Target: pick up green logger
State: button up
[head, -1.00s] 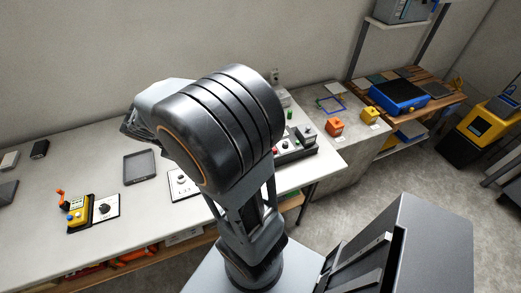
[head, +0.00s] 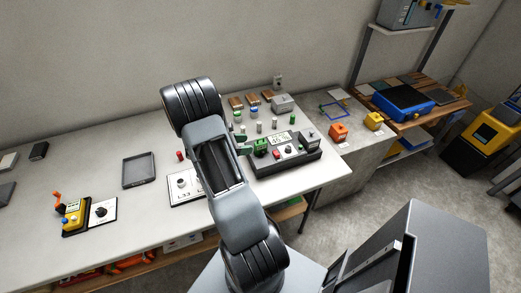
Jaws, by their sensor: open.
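The green logger (head: 261,147) looks like a small green block at the left end of a dark grey device with a display and buttons (head: 290,157) on the white bench. I cannot tell whether it rests on the device or stands behind it. My gripper (head: 245,149) shows only in small part at the right edge of my arm, just left of the green block. It is open, and no object is seen held in it. My arm hides the rest of the gripper and some of the bench.
An orange box (head: 338,132) and a yellow box (head: 373,121) sit on the grey counter to the right. Several small cylinders and brown blocks stand behind the device. A grey tray (head: 139,170) and a yellow device (head: 73,215) are on the left of the white bench (head: 110,150).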

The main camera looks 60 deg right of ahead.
aim_at(256, 144)
jog(key=shift+f+p+x, duration=0.2)
jog(key=shift+p+x, duration=0.45)
jog(key=shift+x, duration=2.9)
jog(key=shift+w, duration=0.15)
grip_shut()
